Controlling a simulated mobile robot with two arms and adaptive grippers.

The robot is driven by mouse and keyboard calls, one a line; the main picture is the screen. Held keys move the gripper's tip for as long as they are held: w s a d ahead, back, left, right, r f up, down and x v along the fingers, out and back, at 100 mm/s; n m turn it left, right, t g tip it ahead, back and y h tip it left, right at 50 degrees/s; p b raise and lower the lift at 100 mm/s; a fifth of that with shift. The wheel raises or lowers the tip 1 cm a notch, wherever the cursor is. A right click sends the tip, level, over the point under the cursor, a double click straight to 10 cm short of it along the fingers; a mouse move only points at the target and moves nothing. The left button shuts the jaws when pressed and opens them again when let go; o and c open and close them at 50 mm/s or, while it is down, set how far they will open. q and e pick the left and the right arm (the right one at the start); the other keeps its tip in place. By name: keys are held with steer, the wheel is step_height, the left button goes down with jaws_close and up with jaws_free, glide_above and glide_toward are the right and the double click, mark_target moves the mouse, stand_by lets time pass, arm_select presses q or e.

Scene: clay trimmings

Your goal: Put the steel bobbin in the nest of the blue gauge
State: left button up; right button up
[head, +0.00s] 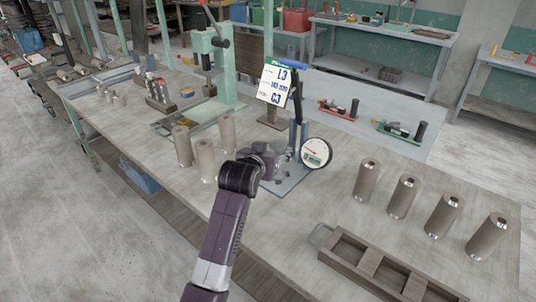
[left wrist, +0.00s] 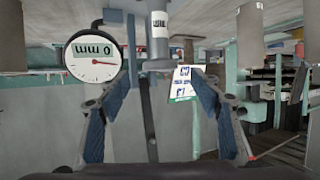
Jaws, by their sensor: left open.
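The gauge stands in mid-table in the head view, with a blue-grey base plate (head: 287,186), a round dial (head: 316,153) and a blue handle (head: 293,65). Its nest is hidden behind my left gripper (head: 270,160), which is at the gauge's left side. In the upside-down left wrist view my left gripper (left wrist: 160,78) is open, with nothing clearly held; a pale upright cylinder (left wrist: 158,48) shows beyond the fingertips, and the dial (left wrist: 94,58) is beside them. Several steel bobbins (head: 367,179) stand upright at right; three similar cylinders (head: 206,160) stand left of the gauge.
A wooden tray (head: 335,258) lies at the front right. A number card (head: 273,84) stands behind the gauge. A green press (head: 216,62) stands at the back; red (head: 338,108) and green (head: 400,130) devices lie at back right. Bare tabletop lies between gauge and right-hand bobbins.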

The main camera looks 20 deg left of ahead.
arm_select(q)
steer(key=shift+v, duration=2.2)
